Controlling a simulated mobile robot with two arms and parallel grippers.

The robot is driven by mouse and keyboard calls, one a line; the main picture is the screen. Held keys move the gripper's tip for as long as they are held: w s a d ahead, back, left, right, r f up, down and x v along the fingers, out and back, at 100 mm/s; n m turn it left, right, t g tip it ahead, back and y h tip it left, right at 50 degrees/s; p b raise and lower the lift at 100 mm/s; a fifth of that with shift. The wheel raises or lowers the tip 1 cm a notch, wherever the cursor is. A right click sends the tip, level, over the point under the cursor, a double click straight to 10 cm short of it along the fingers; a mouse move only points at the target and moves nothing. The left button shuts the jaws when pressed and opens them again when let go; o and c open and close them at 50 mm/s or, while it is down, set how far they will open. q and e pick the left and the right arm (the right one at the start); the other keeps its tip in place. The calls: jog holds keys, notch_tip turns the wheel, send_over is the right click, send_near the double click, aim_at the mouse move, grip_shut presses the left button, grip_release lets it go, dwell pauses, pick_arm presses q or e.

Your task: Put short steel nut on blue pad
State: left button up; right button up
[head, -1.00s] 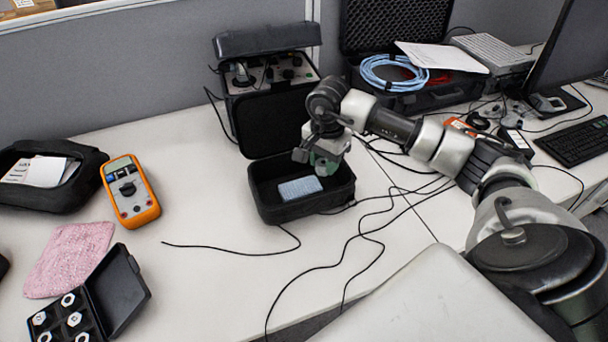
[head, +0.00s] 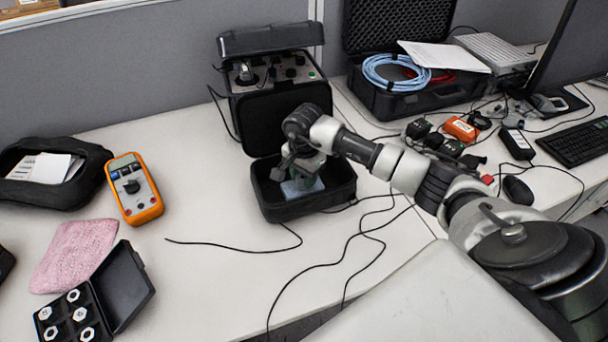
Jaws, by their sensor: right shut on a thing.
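The blue pad (head: 292,191) lies inside a small open black case in the middle of the table, partly covered by my right gripper. My right gripper (head: 297,176) points down into the case, over the pad. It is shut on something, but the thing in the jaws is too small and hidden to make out. Several steel nuts (head: 80,314) sit in a black compartment box at the lower left. My left gripper does not show.
The black case (head: 331,202) has raised walls around the pad, and an instrument box (head: 272,75) stands behind it. An orange multimeter (head: 134,188), a pink cloth (head: 73,256) and a black pouch (head: 84,183) lie left. Black cables (head: 362,236) cross the table in front.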

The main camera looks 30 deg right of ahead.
jog(key=shift+f, duration=0.2)
jog(key=o, duration=1)
jog(key=shift+r, duration=0.1)
jog(key=shift+r, duration=0.2)
notch_tip(320, 180, up, 12)
jog(key=shift+f+b, duration=0.1)
jog(key=shift+b, duration=0.2)
